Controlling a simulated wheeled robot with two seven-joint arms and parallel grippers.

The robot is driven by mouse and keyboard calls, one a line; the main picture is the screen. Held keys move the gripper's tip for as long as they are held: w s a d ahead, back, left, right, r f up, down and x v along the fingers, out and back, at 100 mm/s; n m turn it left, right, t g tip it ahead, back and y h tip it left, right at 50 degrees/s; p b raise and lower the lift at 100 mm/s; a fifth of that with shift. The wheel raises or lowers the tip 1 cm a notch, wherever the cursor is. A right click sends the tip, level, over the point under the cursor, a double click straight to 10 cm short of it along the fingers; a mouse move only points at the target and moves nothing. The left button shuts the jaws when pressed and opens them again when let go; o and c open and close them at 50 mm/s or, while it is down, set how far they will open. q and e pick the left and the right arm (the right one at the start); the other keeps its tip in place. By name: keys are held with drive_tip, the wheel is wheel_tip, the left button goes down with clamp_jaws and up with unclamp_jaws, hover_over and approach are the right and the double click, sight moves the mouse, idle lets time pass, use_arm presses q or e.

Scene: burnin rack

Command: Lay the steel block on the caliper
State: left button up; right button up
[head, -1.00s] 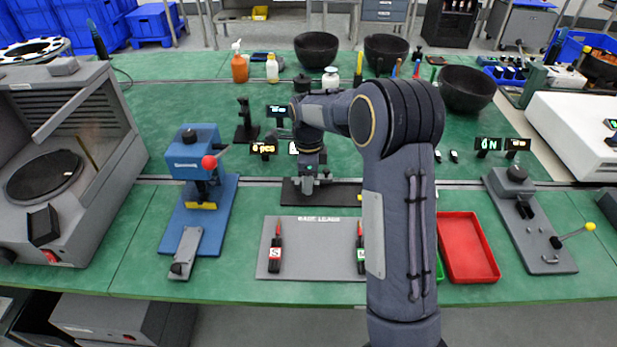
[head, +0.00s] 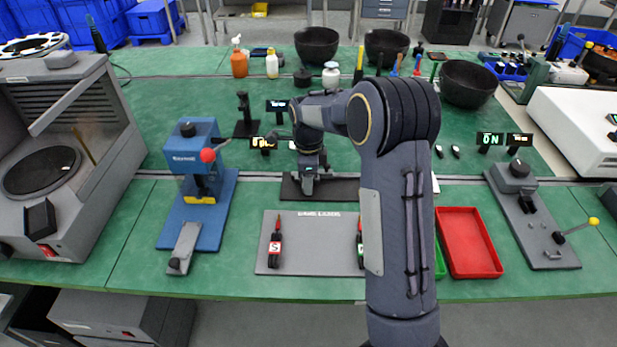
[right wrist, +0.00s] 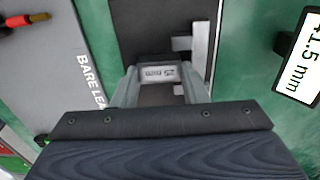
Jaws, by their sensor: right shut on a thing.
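My right gripper (right wrist: 160,92) is shut on the steel block (right wrist: 160,73), a small light block marked "25 mm" seen between the fingers in the right wrist view. In the head view my right gripper (head: 308,182) is low over the dark plate (head: 345,190) at mid-table; the block is too small to make out there. The caliper (right wrist: 200,50) appears as a pale grey bar with a jaw, lying on that plate just beyond and right of the block. I cannot tell whether the block touches anything below. My left gripper is out of view.
A grey "BARE LEADS" board (head: 315,245) with two probes lies in front of the plate. A blue press (head: 197,185) stands left, a red tray (head: 468,243) right. Small displays (head: 263,143) stand behind the plate.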

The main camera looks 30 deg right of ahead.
drive_tip(key=o, duration=1.2)
drive_tip(key=shift+c, duration=0.2)
drive_tip(key=shift+d+r, duration=0.1)
drive_tip(key=shift+w+r, duration=0.15)
drive_tip(key=shift+r, duration=0.25)
drive_tip(key=r, duration=0.6)
drive_tip(key=shift+s+r, duration=0.3)
drive_tip(key=shift+r, duration=0.05)
drive_tip(key=shift+a, duration=0.2)
drive_tip(key=shift+s, duration=0.1)
